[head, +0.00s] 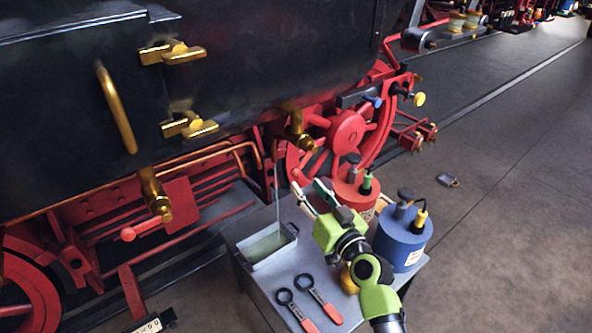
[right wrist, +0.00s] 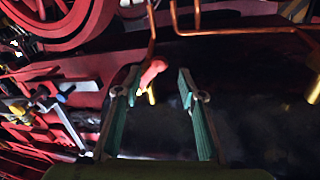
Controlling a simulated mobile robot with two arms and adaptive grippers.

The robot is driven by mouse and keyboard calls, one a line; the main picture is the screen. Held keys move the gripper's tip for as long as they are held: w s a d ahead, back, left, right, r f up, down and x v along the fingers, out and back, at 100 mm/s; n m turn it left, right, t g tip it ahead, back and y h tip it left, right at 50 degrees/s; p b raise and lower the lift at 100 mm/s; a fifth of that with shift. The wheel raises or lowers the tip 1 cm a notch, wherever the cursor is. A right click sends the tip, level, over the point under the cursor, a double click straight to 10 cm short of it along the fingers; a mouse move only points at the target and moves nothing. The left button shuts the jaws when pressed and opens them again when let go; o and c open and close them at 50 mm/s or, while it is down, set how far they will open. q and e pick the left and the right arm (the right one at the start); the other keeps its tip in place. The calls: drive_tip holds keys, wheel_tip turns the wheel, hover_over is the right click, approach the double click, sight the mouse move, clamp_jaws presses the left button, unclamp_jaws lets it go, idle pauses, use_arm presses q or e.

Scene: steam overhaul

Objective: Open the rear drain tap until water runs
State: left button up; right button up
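A brass tap (head: 298,128) under the black tank stands above the red wheel at the right. A thin pale stream of water (head: 278,195) falls just left of it into a grey tray (head: 292,233), which holds liquid. My right gripper (head: 309,197) is open, below the right-hand tap. In the right wrist view a red lever (right wrist: 152,72) shows between the open fingers (right wrist: 150,88), with brass beside it; contact cannot be told. My left gripper is out of view.
The tray sits on a grey stand (head: 255,283) with two red-handled wrenches (head: 318,297), a red can (head: 352,190) and a blue can (head: 402,242) close to my right arm. A padlock-like item (head: 448,181) lies on the floor. The floor at the right is otherwise open.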

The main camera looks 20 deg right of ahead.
sight(299, 176)
drive_tip(key=w, duration=0.5)
drive_tip(key=w+a+p, duration=0.1)
drive_tip(key=w, duration=0.1)
drive_tip(key=shift+w, duration=0.2)
clamp_jaws()
